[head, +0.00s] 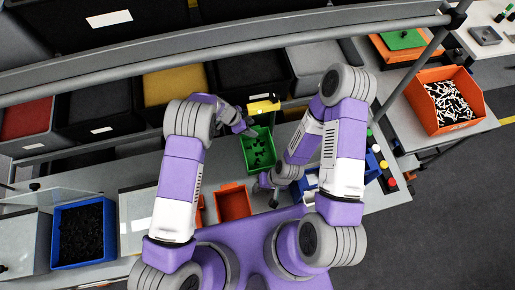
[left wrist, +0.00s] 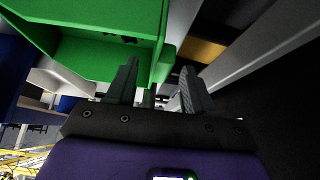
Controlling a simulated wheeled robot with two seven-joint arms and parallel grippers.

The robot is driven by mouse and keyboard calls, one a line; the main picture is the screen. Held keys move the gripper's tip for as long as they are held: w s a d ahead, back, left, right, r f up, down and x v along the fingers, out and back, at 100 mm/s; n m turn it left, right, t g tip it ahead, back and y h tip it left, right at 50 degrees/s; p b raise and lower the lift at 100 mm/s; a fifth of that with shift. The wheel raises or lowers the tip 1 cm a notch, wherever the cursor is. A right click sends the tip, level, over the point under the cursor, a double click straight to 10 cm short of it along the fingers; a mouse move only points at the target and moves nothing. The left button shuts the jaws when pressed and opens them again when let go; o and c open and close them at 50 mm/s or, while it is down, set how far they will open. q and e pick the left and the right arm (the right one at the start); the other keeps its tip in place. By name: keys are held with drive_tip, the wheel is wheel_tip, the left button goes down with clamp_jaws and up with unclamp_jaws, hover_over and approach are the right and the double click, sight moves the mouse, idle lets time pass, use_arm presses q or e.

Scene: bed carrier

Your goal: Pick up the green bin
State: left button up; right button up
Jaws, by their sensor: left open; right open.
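The green bin (head: 246,160) stands on the workbench in the middle of the head view, with dark parts inside. My left gripper (head: 248,129) is open at the bin's upper left corner. In the left wrist view the green bin (left wrist: 90,58) fills the upper left, and its edge shows between the two open fingers of my left gripper (left wrist: 160,82). I cannot tell whether the fingers touch it. My right gripper (head: 270,194) is open below and to the right of the bin, near the orange bin, apart from the green one.
An orange bin (head: 233,203) sits just below the green bin. A yellow item (head: 263,106) is just above it. Blue bins and small bottles stand to the right on the bench. A blue bin (head: 83,233) is at the far left. A shelf rail crosses above.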

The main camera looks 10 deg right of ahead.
use_arm(q)
drive_tip(key=shift+d+f, duration=0.15)
drive_tip(key=shift+f, duration=0.1)
clamp_jaws()
drive_tip(key=shift+r, duration=0.1)
idle(1.2)
